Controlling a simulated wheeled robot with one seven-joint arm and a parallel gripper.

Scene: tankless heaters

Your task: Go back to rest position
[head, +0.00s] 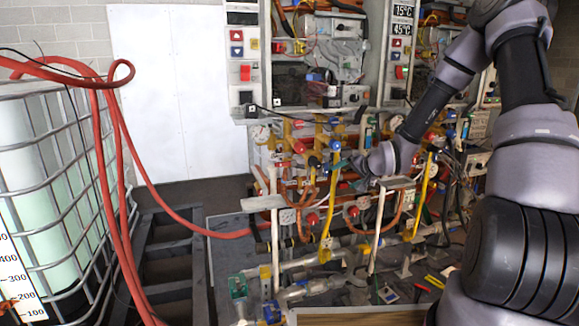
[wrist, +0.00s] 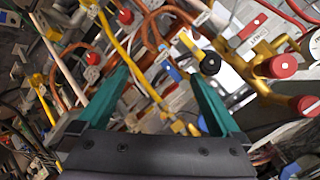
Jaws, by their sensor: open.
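My gripper (wrist: 157,88) shows in the wrist view with its two teal fingers spread wide apart and nothing between them. Behind the fingers are yellow and copper pipes and a blue valve handle (wrist: 172,70). In the head view my arm reaches in from the right, and its wrist is in front of the pipework of the heater rig (head: 330,160). The fingertips are small there and partly lost against the pipes. I cannot tell whether they touch anything.
A caged white tank (head: 40,190) stands at the left with red hoses (head: 122,170) looping over it. A white panel (head: 178,90) leans on the back wall. Yellow pipes (head: 330,205) and red knobs (wrist: 283,66) crowd the space around my gripper. Loose tools lie low at the front right.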

